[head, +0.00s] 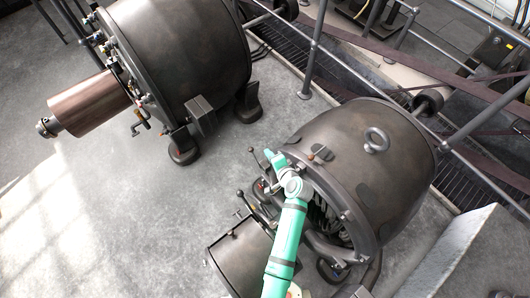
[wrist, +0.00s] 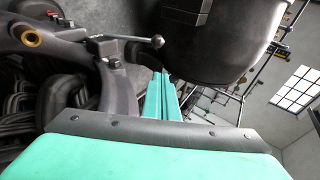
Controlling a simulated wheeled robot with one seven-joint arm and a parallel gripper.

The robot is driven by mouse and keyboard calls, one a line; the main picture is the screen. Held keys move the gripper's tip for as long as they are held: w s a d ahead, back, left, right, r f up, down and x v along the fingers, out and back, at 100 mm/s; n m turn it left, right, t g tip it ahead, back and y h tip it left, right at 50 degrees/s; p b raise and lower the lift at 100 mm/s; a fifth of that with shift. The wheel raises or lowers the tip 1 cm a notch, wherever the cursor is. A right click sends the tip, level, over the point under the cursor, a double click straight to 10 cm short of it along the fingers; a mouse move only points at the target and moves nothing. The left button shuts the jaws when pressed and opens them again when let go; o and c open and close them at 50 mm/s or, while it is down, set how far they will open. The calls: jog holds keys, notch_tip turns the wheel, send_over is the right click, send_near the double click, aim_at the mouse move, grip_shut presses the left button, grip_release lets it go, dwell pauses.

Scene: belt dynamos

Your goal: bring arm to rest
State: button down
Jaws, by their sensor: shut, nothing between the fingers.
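My teal arm (head: 286,240) reaches up from the bottom of the head view to the open end of the nearer dark dynamo (head: 385,165). It is bent at the wrist there, beside the dynamo's rim and levers. In the wrist view my gripper (wrist: 163,76) has its green fingers together, with nothing seen between them. A lever with a ball end (wrist: 157,42) is close by the fingertips in that view. Dark frame parts and coils lie to its left. I cannot tell whether the fingers touch anything.
A second, larger dynamo (head: 190,55) with a copper-brown cylinder (head: 88,103) stands at the upper left. Railings (head: 315,50) and a floor grating run behind both. A pale block (head: 455,255) is at the lower right. Bare floor (head: 110,220) lies at the left.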

jog(key=r+v, duration=0.1)
jog(key=v, duration=0.5)
jog(key=shift+w, duration=0.15)
jog(key=shift+a, duration=0.15)
jog(key=s+a+f+n+h, duration=0.1)
jog(key=s+a+n+h, duration=0.1)
jog(key=s, duration=0.7)
jog(key=s+a+n+h, duration=0.1)
jog(key=s+n+h, duration=0.1)
jog(key=s, duration=0.7)
jog(key=s+a+r+n+t, duration=0.2)
jog(key=s+r+n, duration=0.2)
jog(key=s+r, duration=0.3)
jog(key=s+a+r+n+t, duration=0.2)
jog(key=s+r+n, duration=0.2)
jog(key=s+r, duration=0.3)
notch_tip(320, 180, up, 4)
jog(key=shift+s+a+f+n, duration=0.15)
jog(key=shift+s+a+n, duration=0.1)
jog(key=shift+s+n, duration=0.05)
